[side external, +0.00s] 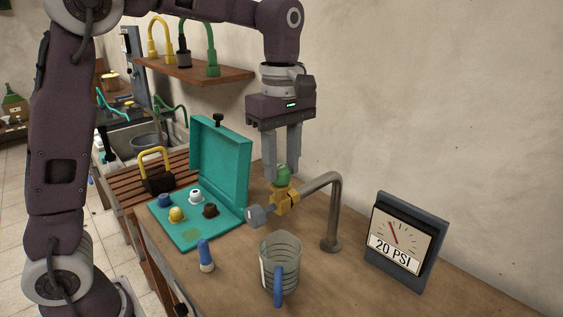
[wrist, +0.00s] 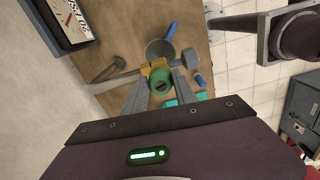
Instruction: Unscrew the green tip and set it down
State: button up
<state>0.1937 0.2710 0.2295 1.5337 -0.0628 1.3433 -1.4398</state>
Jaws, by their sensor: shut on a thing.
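The green tip (side external: 282,173) sits on top of the yellow nozzle body (side external: 286,200) at the end of a bent metal pipe (side external: 333,205). My gripper (side external: 283,172) points straight down with its fingers on either side of the tip, shut on it. In the wrist view the green tip (wrist: 161,83) lies between the two fingertips, with the yellow body (wrist: 155,66) just beyond it. The tip looks upright and in line with the body; I cannot tell how far it is threaded on.
An open teal case (side external: 187,239) holds several small coloured tips, left of the pipe. A measuring jug (side external: 280,262) and a blue-and-white bottle (side external: 205,256) stand in front. A gauge reading 20 PSI (side external: 402,245) stands at right. Bare wooden table (side external: 345,285) lies between jug and gauge.

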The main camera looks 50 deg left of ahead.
jog(key=shift+n, duration=2.1)
jog(key=shift+n, duration=0.9)
jog(key=shift+w+n, duration=0.1)
jog(key=shift+n, duration=1.6)
jog(key=o, duration=0.8)
jog(key=shift+c, duration=0.2)
jog(key=shift+m, duration=1.7)
